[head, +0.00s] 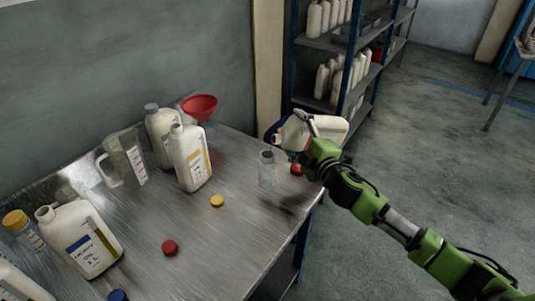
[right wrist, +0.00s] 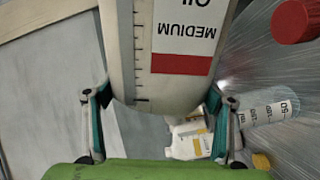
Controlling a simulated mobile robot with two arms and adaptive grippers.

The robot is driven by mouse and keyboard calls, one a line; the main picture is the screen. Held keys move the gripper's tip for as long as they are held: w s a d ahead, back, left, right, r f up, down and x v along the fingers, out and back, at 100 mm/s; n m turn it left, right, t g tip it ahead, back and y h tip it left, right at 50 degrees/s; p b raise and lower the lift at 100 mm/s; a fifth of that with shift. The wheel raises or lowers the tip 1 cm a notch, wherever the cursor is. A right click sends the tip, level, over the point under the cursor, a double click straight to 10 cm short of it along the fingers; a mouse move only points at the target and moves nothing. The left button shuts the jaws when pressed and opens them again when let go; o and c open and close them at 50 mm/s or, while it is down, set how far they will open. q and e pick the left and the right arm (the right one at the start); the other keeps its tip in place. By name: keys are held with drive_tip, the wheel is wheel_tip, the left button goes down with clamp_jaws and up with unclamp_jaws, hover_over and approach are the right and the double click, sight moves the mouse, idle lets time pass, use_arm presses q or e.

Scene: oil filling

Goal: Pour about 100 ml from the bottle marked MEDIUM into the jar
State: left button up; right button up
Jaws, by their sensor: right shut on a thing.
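The bottle marked MEDIUM (head: 328,127) is white, with a red band on its label. Its label reads upside down in the right wrist view (right wrist: 182,45). My right gripper (head: 306,137) is shut on it, and a fingertip crosses its side. The bottle is tipped well over above the right end of the table, its open mouth toward the left. The clear jar (head: 267,170) stands upright on the table just below and near the mouth. It also shows in the right wrist view (right wrist: 268,112), with printed marks. No oil stream or level can be made out. My left gripper is out of view.
One red cap (head: 296,169) lies beside the jar. Shelves (head: 322,102) stand behind.

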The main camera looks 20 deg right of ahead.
drive_tip(key=shift+a+r+n+p, duration=0.45)
drive_tip(key=shift+r+n+p, duration=0.1)
drive_tip(key=shift+n+p, duration=0.2)
idle(5.2)
